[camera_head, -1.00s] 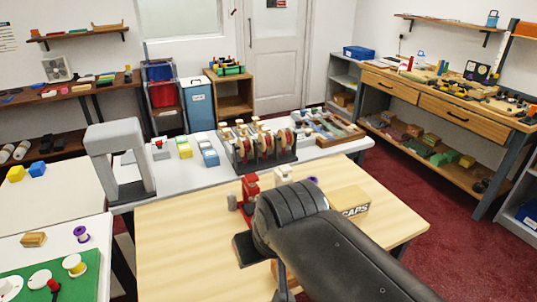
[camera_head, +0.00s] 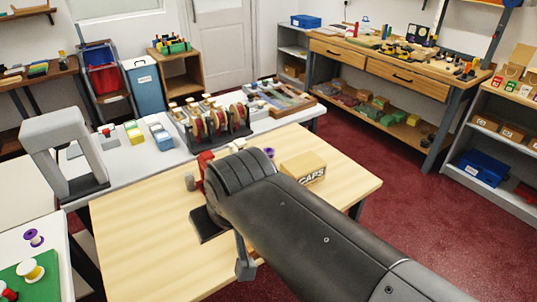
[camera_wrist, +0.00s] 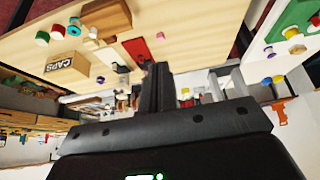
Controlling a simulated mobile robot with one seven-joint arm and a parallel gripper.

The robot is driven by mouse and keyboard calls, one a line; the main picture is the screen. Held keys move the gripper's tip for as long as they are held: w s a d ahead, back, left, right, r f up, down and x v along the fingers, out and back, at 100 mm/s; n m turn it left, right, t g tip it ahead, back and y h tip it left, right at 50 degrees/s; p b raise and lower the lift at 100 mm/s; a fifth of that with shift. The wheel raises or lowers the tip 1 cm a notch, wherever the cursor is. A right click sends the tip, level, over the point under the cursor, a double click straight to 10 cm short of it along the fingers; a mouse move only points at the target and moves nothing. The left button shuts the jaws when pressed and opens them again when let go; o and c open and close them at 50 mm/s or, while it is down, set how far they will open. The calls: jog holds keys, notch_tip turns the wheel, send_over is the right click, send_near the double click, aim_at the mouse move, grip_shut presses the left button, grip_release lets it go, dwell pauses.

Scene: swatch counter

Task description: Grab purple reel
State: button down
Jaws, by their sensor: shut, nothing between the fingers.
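A purple reel (camera_head: 34,237) stands on the white table at the lower left in the head view. A second small purple thing (camera_head: 270,152) shows past my arm on the wooden table, beside the CAPS box; a purple piece (camera_wrist: 100,79) also shows near that box in the wrist view. I cannot tell whether it is a reel. My gripper (camera_wrist: 157,70) is shut and empty in the wrist view, with its fingers together. In the head view my arm hides much of the wooden table and the gripper tips cannot be made out.
The CAPS box (camera_head: 303,168) sits on the wooden table (camera_head: 130,235). A grey arch (camera_head: 60,150) stands at the left. A rack of reels (camera_head: 212,122) is behind. A green mat (camera_head: 40,285) with a yellow-topped reel (camera_head: 30,271) lies near the purple reel. Red floor is open at right.

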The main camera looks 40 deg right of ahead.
jog(key=c, duration=2.2)
grip_release()
jog(key=shift+c, duration=1.9)
grip_release()
jog(key=shift+r, duration=0.1)
